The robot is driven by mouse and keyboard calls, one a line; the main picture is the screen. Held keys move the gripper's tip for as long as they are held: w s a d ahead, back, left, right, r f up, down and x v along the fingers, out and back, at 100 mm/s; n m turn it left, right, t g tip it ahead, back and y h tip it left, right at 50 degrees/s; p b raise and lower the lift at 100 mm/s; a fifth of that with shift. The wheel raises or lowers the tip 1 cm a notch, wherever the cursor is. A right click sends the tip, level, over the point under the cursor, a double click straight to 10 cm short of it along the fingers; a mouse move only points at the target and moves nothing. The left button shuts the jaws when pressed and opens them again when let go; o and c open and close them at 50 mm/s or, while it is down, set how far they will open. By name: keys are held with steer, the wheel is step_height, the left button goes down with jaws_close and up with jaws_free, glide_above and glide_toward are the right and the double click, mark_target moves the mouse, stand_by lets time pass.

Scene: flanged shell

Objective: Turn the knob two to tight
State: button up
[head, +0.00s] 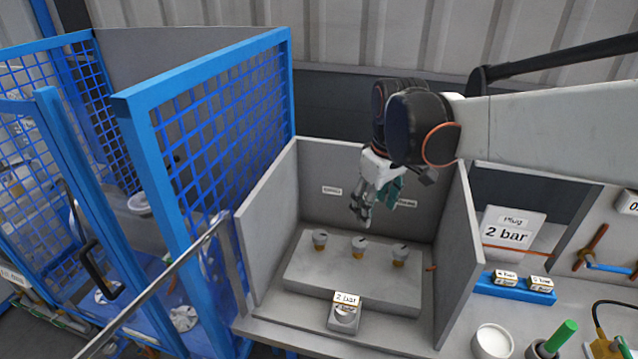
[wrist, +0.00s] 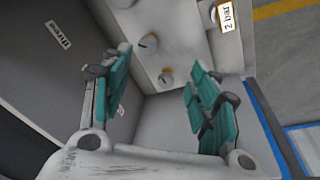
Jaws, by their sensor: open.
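Each has a dark mark on top, too small to read. I see no number on them. My gripper (head: 362,217) hangs above the row, pointing down, near the middle knob and clear of it. In the wrist view, its teal fingers are apart and empty. Two knobs show beyond them, one (wrist: 148,42) higher and one (wrist: 167,76) lower.
Booth side walls (head: 268,225) rise around the block. A small unit with a "2 bar" card (head: 346,300) stands in front of it. A blue mesh guard (head: 225,125) is left. A white cup (head: 493,341) and a blue tray (head: 514,288) sit right, outside the booth.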

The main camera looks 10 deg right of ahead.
steer(key=n+g, duration=0.2)
glide_above(359, 241)
step_height(359, 241, down, 4)
step_height(359, 241, down, 14)
steer(key=b, duration=0.3)
steer(key=shift+f+b, duration=0.2)
steer(key=shift+b, duration=0.2)
steer(key=c, duration=1.1)
